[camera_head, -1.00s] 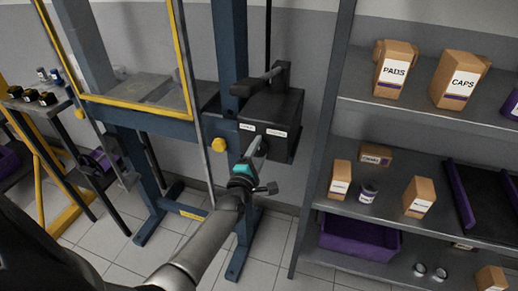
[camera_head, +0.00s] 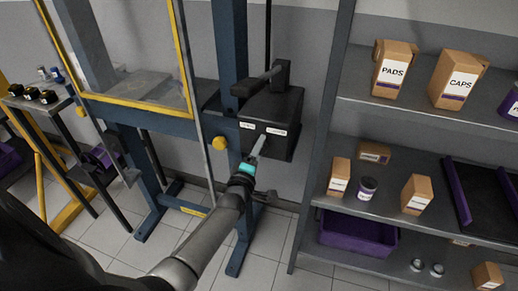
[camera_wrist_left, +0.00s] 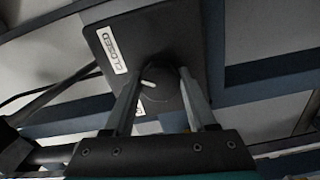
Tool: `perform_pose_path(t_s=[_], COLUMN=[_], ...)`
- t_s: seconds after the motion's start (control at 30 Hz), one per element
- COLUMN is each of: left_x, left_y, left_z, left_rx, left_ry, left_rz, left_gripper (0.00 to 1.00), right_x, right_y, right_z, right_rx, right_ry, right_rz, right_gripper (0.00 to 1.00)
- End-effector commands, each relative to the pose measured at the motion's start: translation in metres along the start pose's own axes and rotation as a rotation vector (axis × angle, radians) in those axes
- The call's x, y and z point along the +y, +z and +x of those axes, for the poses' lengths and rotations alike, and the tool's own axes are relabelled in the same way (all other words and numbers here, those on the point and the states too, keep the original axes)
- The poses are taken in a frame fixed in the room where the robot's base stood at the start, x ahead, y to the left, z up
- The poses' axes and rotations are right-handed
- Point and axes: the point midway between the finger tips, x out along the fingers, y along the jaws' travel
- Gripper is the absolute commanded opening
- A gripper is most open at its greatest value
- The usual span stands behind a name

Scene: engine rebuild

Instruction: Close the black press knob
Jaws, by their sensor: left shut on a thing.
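The black press knob (camera_wrist_left: 160,97) is on the face of the black control box (camera_head: 270,108) on the blue press. In the left wrist view it sits between the two fingers of my left gripper (camera_head: 262,139), which is shut on it. A short white mark (camera_wrist_left: 148,83) shows at the knob. A white label (camera_wrist_left: 112,50) reading CLOSED is on the box face; a second label (camera_wrist_left: 140,125) is partly hidden by a finger. In the head view the gripper reaches the box's front below its labels, and the knob is hidden. My right gripper is not in view.
A black pump lever (camera_head: 262,80) sits on the box. The press has a yellow-framed guard (camera_head: 185,60) and a yellow knob (camera_head: 219,143) to the left. A grey shelf upright (camera_head: 322,130) stands close at right, with cartons and a purple bin (camera_head: 357,236).

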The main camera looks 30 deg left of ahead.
Motion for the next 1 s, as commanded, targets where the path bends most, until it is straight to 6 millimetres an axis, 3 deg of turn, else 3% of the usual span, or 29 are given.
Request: perform_pose_path(t_s=[0.27,0.3,0.53,0.83,1.0], left_x=[-0.001,-0.001,0.000,0.000,-0.001], left_y=[0.000,0.000,0.000,0.000,0.000], left_z=[0.000,0.000,0.000,-0.002,-0.017], left_rx=[0.000,0.000,0.000,-0.001,-0.001], left_ry=[-0.001,-0.001,-0.001,-0.001,-0.003], left_rz=[0.007,0.007,0.004,0.002,0.003], left_gripper=[0.01,0.61,0.87,0.87,0.87], right_x=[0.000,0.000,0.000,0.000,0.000], right_y=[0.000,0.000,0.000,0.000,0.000], right_z=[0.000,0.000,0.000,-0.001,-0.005], right_rx=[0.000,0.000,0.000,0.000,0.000], right_ry=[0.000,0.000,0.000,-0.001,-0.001], right_rz=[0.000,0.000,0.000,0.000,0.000], right_gripper=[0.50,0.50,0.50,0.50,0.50])
